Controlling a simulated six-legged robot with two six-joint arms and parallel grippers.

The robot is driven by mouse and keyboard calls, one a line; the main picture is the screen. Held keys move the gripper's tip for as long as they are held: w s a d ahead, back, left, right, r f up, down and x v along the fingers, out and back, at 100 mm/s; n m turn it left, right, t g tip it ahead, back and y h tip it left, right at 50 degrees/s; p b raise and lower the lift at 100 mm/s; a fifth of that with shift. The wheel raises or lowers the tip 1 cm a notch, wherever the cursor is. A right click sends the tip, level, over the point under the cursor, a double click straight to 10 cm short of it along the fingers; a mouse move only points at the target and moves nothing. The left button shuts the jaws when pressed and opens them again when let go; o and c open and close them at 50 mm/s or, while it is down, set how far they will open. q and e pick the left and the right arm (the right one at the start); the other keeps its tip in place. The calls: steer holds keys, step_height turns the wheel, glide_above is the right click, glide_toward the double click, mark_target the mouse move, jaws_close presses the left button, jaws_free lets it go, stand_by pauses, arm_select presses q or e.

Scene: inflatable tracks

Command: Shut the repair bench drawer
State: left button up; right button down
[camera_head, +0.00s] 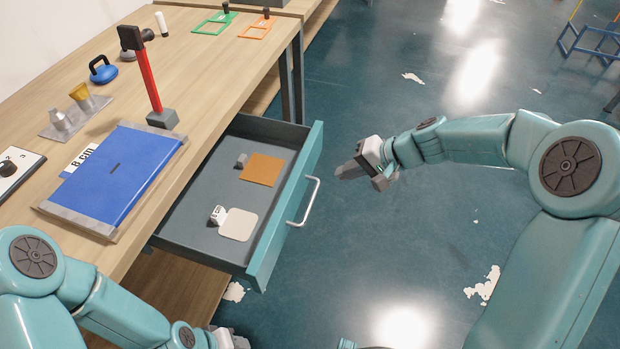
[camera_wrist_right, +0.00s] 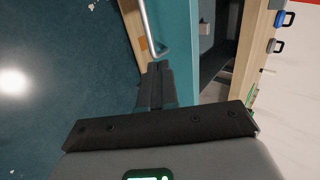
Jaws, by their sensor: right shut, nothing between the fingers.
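The repair bench drawer (camera_head: 205,195) stands pulled out from under the wooden bench top (camera_head: 215,75). Its teal front (camera_head: 290,205) carries a light bar handle (camera_head: 304,203). The drawer front (camera_wrist_right: 202,65) and handle (camera_wrist_right: 150,32) also show in the right wrist view. My right gripper (camera_head: 345,172) is shut and empty, over the floor on the outer side of the drawer front, close to the handle. Its closed dark fingers (camera_wrist_right: 156,85) point toward the drawer front; I cannot tell whether they touch it. My left gripper (camera_head: 230,338) is at the bottom edge, mostly cut off.
Inside the drawer lie an orange pad (camera_head: 262,169), a pale pad (camera_head: 238,224) and small blocks. The floor right of the drawer is clear.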

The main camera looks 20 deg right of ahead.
mark_target(303, 185)
arm_select(q)
steer(key=shift+a+f+b, duration=0.3)
steer(key=shift+f, duration=0.05)
arm_select(e)
steer(key=x, duration=0.9)
steer(key=shift+w+a, duration=0.25)
steer(key=shift+a, duration=0.2)
